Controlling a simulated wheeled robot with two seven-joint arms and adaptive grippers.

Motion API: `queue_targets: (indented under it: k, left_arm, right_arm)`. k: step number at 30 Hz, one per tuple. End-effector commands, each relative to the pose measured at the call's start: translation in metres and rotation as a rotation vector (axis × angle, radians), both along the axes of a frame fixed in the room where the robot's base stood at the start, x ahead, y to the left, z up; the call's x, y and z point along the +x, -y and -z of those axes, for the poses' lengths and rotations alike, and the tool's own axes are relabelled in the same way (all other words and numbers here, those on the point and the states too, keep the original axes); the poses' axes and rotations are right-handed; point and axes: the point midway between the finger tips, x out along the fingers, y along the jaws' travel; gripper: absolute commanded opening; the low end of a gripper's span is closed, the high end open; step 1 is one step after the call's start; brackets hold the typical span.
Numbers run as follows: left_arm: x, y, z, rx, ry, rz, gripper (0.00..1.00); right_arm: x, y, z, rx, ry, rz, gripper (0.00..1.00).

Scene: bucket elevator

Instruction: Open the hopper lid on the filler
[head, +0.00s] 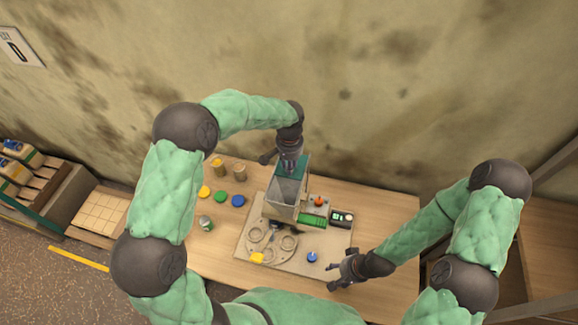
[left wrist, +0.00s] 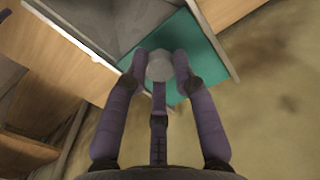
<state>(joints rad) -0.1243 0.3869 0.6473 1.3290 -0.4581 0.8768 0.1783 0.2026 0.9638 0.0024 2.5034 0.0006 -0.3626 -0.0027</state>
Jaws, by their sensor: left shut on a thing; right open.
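The filler's grey hopper (head: 284,211) stands on a plate at the table's middle. Its teal lid (head: 302,167) is at the back of the hopper's top, and the grey interior shows in front of it. In the left wrist view the teal lid (left wrist: 205,62) lies beside the grey hopper opening. My left gripper (head: 289,164) is shut on the lid's round grey knob (left wrist: 160,66). Whether the lid is tilted or slid back is hard to tell. My right gripper (head: 343,272) is open and empty, near the plate's front right corner.
Coloured lids and jars stand to the left. The table's right side is clear.

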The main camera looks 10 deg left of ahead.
Motion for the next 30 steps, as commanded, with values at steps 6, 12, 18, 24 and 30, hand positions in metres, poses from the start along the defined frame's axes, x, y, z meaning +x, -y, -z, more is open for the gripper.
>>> queue_targets:
  k: [6, 12, 18, 24, 30]
  left_arm:
    - [0.0, 0.0, 0.0, 0.0, 0.001, 0.0, 0.51]
    - [0.0, 0.0, 0.0, 0.0, 0.0, 0.0, 0.51]
    - [0.0, 0.0, -0.013, 0.0, 0.002, 0.0, 0.51]
    - [0.001, 0.0, -0.049, 0.0, 0.004, -0.001, 0.51]
    - [0.001, 0.0, -0.087, 0.0, 0.003, 0.0, 0.51]
  right_arm:
    - [0.0, 0.0, 0.0, 0.0, 0.0, 0.0, 0.55]
    - [0.0, 0.0, 0.0, 0.0, 0.0, 0.0, 0.55]
    - [0.0, 0.0, 0.0, 0.0, 0.0, 0.0, 0.55]
    - [0.0, 0.0, 0.0, 0.0, 0.0, 0.0, 0.55]
    - [0.0, 0.0, 0.0, 0.0, 0.0, 0.0, 0.55]
